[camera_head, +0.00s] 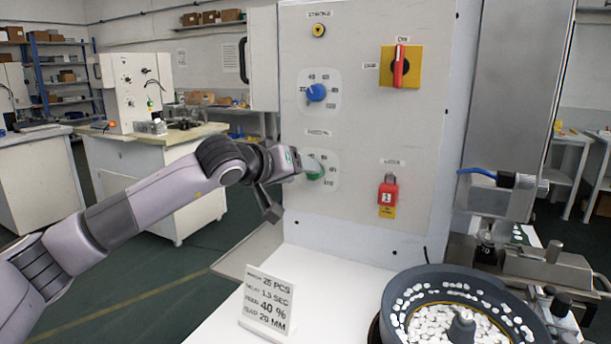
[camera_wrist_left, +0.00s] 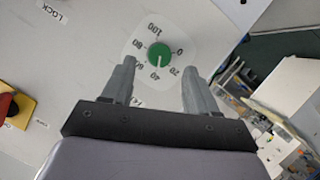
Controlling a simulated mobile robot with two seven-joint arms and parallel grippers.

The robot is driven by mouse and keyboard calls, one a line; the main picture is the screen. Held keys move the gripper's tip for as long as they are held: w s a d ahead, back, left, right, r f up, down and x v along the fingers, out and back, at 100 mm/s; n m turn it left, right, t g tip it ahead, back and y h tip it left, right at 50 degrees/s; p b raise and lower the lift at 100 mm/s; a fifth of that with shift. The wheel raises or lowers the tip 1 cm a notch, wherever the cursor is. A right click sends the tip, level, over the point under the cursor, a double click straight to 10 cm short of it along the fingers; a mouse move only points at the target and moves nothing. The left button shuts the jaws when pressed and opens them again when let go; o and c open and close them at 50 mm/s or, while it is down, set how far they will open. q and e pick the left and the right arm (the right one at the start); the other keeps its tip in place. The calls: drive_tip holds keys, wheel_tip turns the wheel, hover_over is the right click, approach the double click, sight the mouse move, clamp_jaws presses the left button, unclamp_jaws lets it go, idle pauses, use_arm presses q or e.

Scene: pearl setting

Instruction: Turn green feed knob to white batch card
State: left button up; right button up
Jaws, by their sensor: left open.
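The green feed knob (camera_head: 314,168) is on the upright white panel, partly hidden by my left gripper (camera_head: 300,164) in the head view. The wrist view shows the knob (camera_wrist_left: 159,52) whole on a pale dial numbered 0 to 100. Its white mark points down in that picture, near the 40. My left gripper (camera_wrist_left: 159,66) is open, its fingers on either side of the knob in that view; I cannot tell whether they touch it. The white batch card (camera_head: 267,304) stands on the white worktop and reads feed 40 %. My right gripper is not in view.
Above the green knob is a blue knob (camera_head: 316,92). A red switch on yellow (camera_head: 401,66) and a red padlock (camera_head: 388,191) are to the right. A dark bowl of white pieces (camera_head: 394,333) stands at the front right of the worktop (camera_head: 330,275).

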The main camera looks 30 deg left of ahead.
use_arm(q)
drive_tip(key=shift+v, duration=1.2)
drive_tip(key=shift+s, duration=0.1)
